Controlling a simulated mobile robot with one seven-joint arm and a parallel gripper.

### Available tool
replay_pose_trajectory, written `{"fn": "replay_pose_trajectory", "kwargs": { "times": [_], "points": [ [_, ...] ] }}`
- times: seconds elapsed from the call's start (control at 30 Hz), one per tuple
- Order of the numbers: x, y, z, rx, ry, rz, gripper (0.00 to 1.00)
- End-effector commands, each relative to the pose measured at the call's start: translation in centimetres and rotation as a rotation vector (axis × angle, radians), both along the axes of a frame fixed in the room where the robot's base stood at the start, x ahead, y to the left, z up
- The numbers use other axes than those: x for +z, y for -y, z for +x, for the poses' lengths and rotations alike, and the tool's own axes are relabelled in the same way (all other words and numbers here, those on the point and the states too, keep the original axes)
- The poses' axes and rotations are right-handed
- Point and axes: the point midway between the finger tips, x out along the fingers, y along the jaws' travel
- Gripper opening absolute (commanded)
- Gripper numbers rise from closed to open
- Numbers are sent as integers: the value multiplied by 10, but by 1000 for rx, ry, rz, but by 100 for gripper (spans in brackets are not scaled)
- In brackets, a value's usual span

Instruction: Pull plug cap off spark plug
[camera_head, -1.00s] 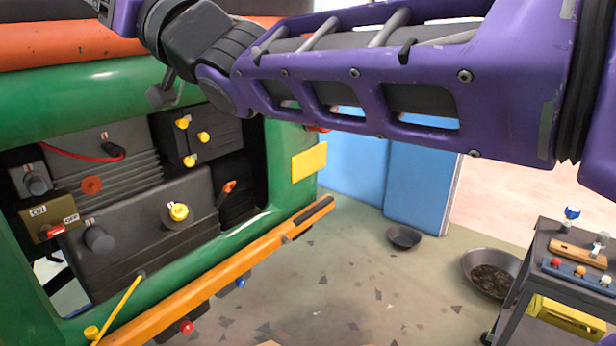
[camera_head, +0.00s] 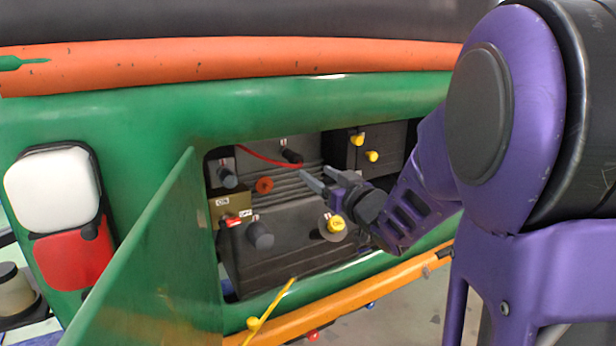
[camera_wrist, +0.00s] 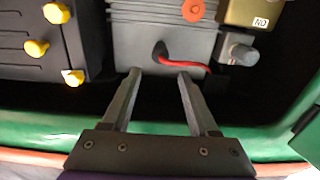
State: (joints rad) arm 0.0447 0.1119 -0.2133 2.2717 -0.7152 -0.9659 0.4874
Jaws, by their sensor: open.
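The plug cap (camera_head: 291,156) is a small black cap at the end of a red wire (camera_head: 262,158), on the upper part of the finned engine block in the bay. It shows in the wrist view as a dark cap (camera_wrist: 159,50) just beyond the fingertips, roughly between them. The spark plug under it is hidden. My gripper (camera_head: 319,178) is open and empty, its fingers pointing into the bay, to the right of and below the cap in the head view. In the wrist view my gripper (camera_wrist: 157,73) has its fingers spread, with a gap between them and the cap.
A green panel (camera_head: 165,260) stands open left of the bay. Yellow knobs (camera_head: 357,139) sit right of the cap, and an ON/OFF box (camera_head: 231,203) lies at left. An orange bar (camera_head: 370,285) runs below. The green frame (camera_wrist: 45,136) edges the bay.

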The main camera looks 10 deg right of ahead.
Motion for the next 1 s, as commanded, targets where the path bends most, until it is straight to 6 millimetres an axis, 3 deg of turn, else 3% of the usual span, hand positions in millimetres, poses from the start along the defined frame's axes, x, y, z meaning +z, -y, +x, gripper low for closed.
{"fn": "replay_pose_trajectory", "kwargs": {
  "times": [0.6, 1.0],
  "points": [
    [-1, -25, 75, 2, -1, 1, 60],
    [0, -29, 86, 1, -2, 2, 60]
  ]
}}
